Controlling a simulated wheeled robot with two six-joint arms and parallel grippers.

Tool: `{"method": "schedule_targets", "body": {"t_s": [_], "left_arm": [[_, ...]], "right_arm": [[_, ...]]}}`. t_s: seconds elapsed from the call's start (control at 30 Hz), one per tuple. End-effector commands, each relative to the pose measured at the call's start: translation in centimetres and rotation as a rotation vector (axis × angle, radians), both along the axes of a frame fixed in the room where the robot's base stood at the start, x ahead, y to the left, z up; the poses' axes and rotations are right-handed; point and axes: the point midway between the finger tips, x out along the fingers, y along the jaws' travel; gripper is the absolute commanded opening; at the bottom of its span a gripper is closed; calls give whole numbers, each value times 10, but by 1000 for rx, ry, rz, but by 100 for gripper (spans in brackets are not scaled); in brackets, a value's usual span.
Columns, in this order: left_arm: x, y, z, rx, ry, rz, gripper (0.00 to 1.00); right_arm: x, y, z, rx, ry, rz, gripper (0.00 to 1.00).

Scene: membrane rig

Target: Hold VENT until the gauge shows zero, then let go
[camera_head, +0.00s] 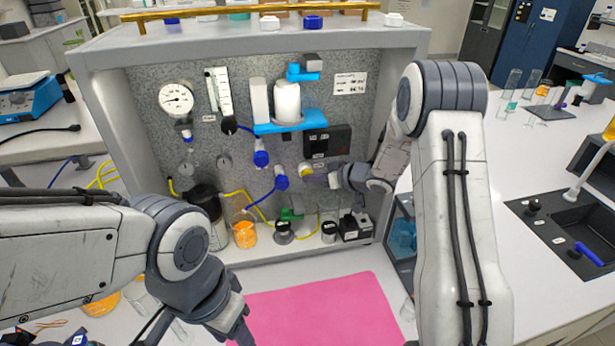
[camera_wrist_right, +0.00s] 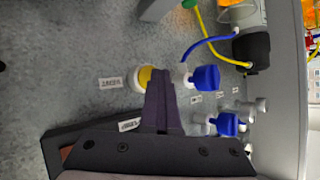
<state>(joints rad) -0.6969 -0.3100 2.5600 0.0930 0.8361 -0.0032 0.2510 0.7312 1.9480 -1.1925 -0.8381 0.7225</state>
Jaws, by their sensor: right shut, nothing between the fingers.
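The round white gauge (camera_head: 176,98) is at the upper left of the grey rig panel; its needle is too small to read. A yellow button with a pale collar (camera_head: 306,169) sits low on the panel, right of the middle, and it also shows in the right wrist view (camera_wrist_right: 145,76). I take it for VENT, but its label is not legible. My right gripper (camera_head: 318,178) is shut and empty, its fingertips at the button, partly covering it; I cannot tell whether the button is pressed in. My left gripper (camera_head: 238,328) hangs low before the rig; its fingers are unclear.
Blue valve handles (camera_head: 281,182) are just left of the button, also in the wrist view (camera_wrist_right: 206,77). A black box (camera_head: 327,141) is above it. Jars, an orange-filled beaker (camera_head: 244,235) and small black units line the rig's base. A pink mat (camera_head: 315,312) lies clear in front.

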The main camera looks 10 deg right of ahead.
Motion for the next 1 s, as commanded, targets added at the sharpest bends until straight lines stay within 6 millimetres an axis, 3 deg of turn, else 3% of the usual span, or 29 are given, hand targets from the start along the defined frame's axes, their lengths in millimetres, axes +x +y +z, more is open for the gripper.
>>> {"method": "schedule_targets", "body": {"t_s": [1.0], "left_arm": [[0,0,-2,0,0,0,50]], "right_arm": [[-28,0,-1,-1,1,0,0]]}}
